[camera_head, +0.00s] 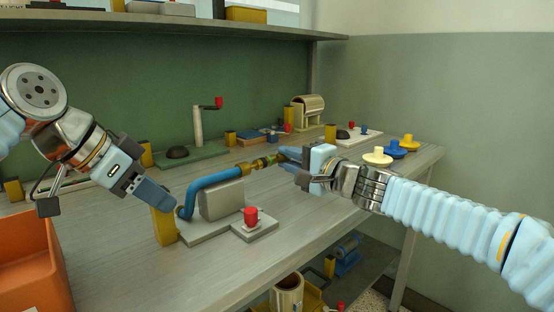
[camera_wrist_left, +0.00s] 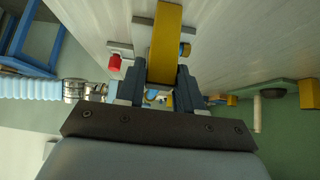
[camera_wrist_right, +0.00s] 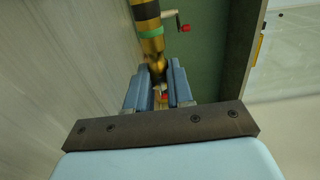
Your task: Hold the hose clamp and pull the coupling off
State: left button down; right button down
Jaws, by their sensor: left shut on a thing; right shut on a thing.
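A blue hose (camera_head: 210,181) bends over a grey block (camera_head: 222,200) on a base plate. Its right end carries a brass coupling (camera_head: 271,160) with a green band, which also shows in the right wrist view (camera_wrist_right: 148,13). My right gripper (camera_head: 283,155) is shut on the coupling's free end; the coupling still lines up with the hose. My left gripper (camera_head: 168,204) is shut on a yellow upright piece (camera_head: 163,228), apparently the hose clamp, at the hose's left end. In the left wrist view this yellow piece (camera_wrist_left: 166,40) sits between the fingers, which hide its near end.
A red knob (camera_head: 251,215) on a small plate stands in front of the grey block. An orange bin (camera_head: 28,262) is at the lower left. A crank stand (camera_head: 198,128) is behind. Yellow, blue and cream knobs (camera_head: 396,149) lie at the right. The front right tabletop is clear.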

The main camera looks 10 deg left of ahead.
jog(key=shift+w+d, duration=1)
jog(key=shift+w, duration=0.15)
pick_arm(q)
jog(key=c, duration=0.6)
grip_release()
jog(key=shift+c, duration=0.2)
